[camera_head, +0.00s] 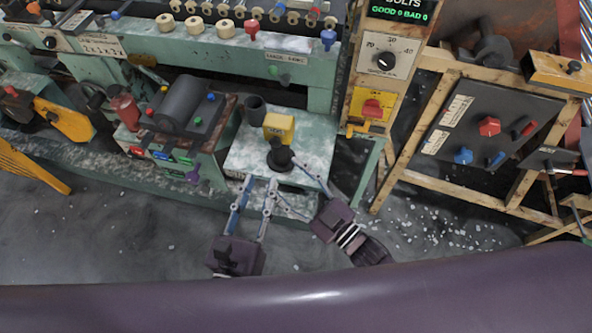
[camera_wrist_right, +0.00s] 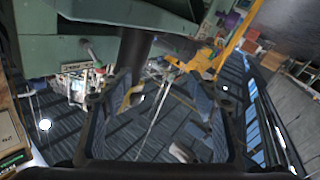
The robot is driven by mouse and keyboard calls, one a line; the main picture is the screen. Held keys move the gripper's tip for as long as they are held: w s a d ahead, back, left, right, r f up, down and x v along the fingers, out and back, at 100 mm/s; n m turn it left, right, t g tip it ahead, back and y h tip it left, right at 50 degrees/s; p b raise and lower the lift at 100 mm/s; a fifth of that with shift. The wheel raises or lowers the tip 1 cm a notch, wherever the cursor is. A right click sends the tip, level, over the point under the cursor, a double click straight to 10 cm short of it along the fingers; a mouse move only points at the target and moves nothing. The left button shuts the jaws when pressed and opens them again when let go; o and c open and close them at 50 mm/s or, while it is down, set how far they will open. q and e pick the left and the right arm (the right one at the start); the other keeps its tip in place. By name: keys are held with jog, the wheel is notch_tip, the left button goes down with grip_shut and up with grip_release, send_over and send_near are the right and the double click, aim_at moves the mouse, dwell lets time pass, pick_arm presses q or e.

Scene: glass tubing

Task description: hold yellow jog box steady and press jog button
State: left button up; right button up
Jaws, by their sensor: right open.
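The yellow jog box (camera_head: 279,126) stands on a pale green worn table (camera_head: 310,135). A black round knob on a wider base (camera_head: 280,158) sits just in front of it; I cannot tell whether this is the jog button. My left gripper (camera_head: 261,180) is open, its fingertips at the table's front edge, short of the box, with nothing seen between them. My right gripper (camera_head: 288,178) is open, its fingers spread close to the knob's right and front. In the right wrist view its fingers (camera_wrist_right: 158,108) are wide apart, with a dark cylinder beyond them.
A dark grey cup (camera_head: 255,109) stands left of the box. A red button on a yellow panel (camera_head: 372,108) is on the post to the right. A wooden-framed dark panel (camera_head: 485,125) stands farther right. Open floor with white bits lies in front.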

aim_at(285, 157)
jog(key=m+h, duration=0.1)
jog(key=m, duration=0.1)
jog(key=w+d+m+t+h, duration=0.1)
jog(key=m, duration=0.1)
jog(key=w+m+h, duration=0.1)
jog(key=shift+w+d+f+m+h, duration=0.1)
jog(key=shift+d+f+m+h, duration=0.2)
jog(key=shift+d+m, duration=0.1)
jog(key=shift+w, duration=0.2)
jog(key=x, duration=0.7)
jog(key=shift+w, duration=0.25)
grip_shut()
pick_arm(q)
grip_shut()
dwell(0.5)
